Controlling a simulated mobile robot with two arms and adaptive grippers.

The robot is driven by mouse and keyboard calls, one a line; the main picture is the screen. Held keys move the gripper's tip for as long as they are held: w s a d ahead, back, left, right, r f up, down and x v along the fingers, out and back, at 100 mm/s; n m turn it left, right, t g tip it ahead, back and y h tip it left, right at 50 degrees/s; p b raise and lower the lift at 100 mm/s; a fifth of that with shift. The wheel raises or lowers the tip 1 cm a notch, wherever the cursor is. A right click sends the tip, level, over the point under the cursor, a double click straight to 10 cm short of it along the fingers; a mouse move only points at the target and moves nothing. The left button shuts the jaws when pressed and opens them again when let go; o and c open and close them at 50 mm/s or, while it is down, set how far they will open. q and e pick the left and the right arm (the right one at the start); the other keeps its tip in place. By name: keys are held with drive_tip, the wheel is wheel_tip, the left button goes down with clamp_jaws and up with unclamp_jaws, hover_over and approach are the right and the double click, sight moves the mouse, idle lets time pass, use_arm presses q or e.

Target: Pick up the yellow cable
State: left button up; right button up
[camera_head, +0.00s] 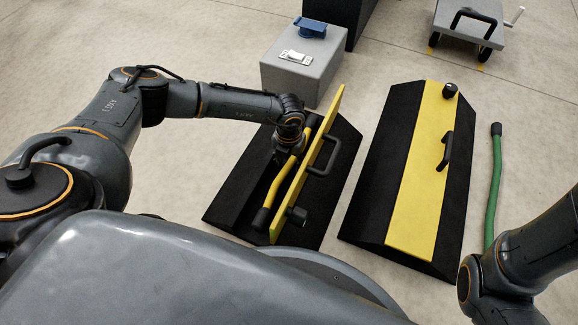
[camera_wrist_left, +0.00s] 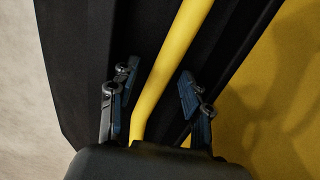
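The ramp's yellow lid (camera_head: 310,170) stands up on edge to the right of the cable. My left gripper (camera_head: 290,148) is over the cable's far part, and the arm hides part of it. In the left wrist view, the gripper (camera_wrist_left: 155,80) is open, its two fingers apart on either side of the cable (camera_wrist_left: 165,70). I cannot tell whether the fingers touch it. My right gripper is not in view; only its arm shows.
A second ramp (camera_head: 372,200) with a flat, closed yellow lid (camera_head: 423,170) is to the right. A green cable (camera_head: 494,190) lies on the floor beyond it. A grey box (camera_head: 300,72) with a blue part stands behind. A grey wheeled cart (camera_head: 470,20) is at the back right.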

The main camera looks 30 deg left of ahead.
use_arm(q)
clamp_jaws()
